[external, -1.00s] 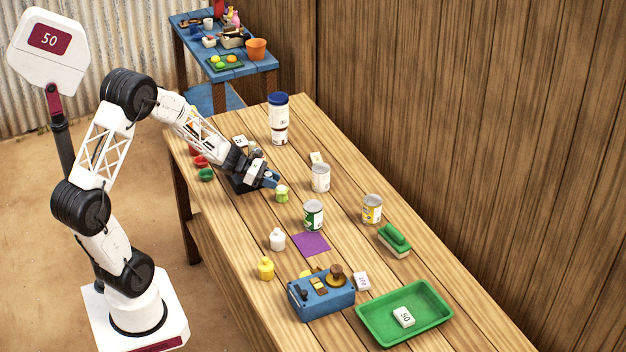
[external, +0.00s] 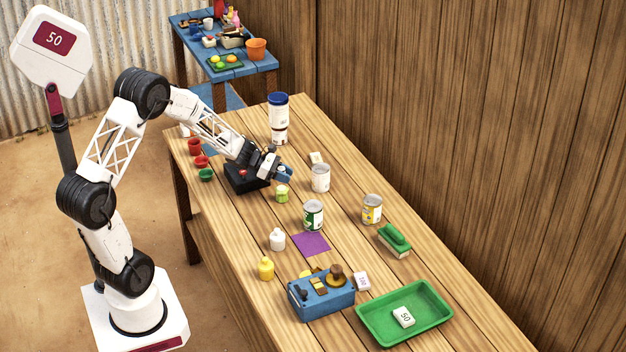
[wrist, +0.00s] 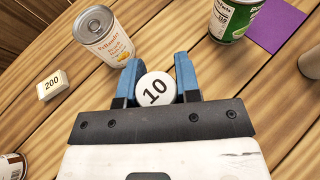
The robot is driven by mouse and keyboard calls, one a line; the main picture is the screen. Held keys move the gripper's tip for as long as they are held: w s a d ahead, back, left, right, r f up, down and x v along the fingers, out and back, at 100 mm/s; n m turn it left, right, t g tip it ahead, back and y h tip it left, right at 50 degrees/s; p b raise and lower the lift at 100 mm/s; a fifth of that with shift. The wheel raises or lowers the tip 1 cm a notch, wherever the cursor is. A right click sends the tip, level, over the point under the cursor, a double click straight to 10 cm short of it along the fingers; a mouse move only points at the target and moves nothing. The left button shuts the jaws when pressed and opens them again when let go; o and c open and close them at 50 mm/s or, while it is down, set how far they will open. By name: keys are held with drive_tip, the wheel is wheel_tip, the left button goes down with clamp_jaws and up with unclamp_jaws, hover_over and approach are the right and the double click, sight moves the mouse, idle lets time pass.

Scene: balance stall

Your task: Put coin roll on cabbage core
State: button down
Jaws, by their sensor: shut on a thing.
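My gripper (external: 284,174) is over the middle of the table, close to the white-labelled can. In the wrist view its two blue fingers (wrist: 156,64) are shut on a white round-ended piece marked 10 (wrist: 155,91), which looks like the coin roll. A small pale green piece (external: 282,194), which looks like the cabbage core, stands on the table just in front of my gripper in the external view. I cannot make it out in the wrist view, where the gripper body covers much of the table.
The white-labelled can (external: 320,178) and green can (external: 314,215) stand near my gripper. A yellow-labelled can (external: 372,209) is farther right. A black scale-like base (external: 245,178) is left of my gripper. A purple cloth (external: 311,244) and green tray (external: 404,313) lie nearer the front.

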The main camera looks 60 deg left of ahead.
drive_tip(key=shift+f, duration=1.65)
drive_tip(key=shift+f, duration=0.15)
drive_tip(key=c, duration=0.8)
unclamp_jaws()
drive_tip(key=shift+s+r, duration=0.1)
drive_tip(key=shift+r, duration=0.1)
drive_tip(key=shift+v, duration=5.9)
drive_tip(key=shift+r, duration=0.1)
